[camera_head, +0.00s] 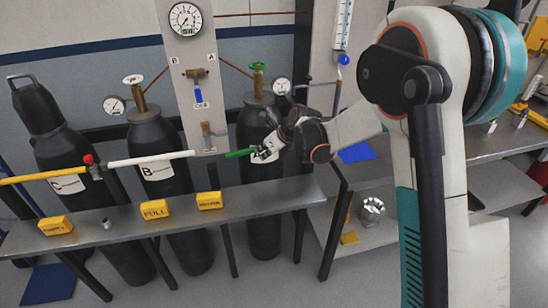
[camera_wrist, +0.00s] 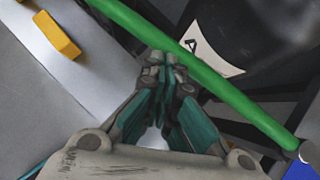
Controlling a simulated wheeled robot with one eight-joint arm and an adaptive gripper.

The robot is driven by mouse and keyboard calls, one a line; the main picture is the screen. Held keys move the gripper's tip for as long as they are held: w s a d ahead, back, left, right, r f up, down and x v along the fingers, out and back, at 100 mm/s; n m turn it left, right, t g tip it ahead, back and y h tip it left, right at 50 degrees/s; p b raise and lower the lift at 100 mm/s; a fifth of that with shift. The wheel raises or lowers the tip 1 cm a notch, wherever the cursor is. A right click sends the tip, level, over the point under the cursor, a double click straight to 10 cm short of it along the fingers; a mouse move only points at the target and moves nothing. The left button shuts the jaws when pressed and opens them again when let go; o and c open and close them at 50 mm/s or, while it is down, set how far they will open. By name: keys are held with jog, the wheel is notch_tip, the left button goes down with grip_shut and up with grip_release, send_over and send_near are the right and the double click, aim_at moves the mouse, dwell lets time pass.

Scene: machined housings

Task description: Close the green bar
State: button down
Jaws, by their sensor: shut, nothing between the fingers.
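The green bar (camera_head: 240,153) stretches across in front of the right-hand dark cylinder (camera_head: 252,125), in line with a white bar (camera_head: 150,158).
A yellow bar (camera_head: 45,175) and a red knob (camera_head: 89,159) are at the left. Yellow blocks (camera_head: 155,209) stand on the grey bench (camera_head: 185,225) below the bars. Dark cylinders (camera_head: 157,135) stand behind. A panel with a gauge (camera_head: 186,19) rises at the back.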

jog(key=shift+w+a, duration=0.35)
jog(key=shift+w, duration=0.35)
jog(key=shift+w+a, duration=0.35)
jog(key=shift+w, duration=0.3)
jog(key=shift+d, duration=0.1)
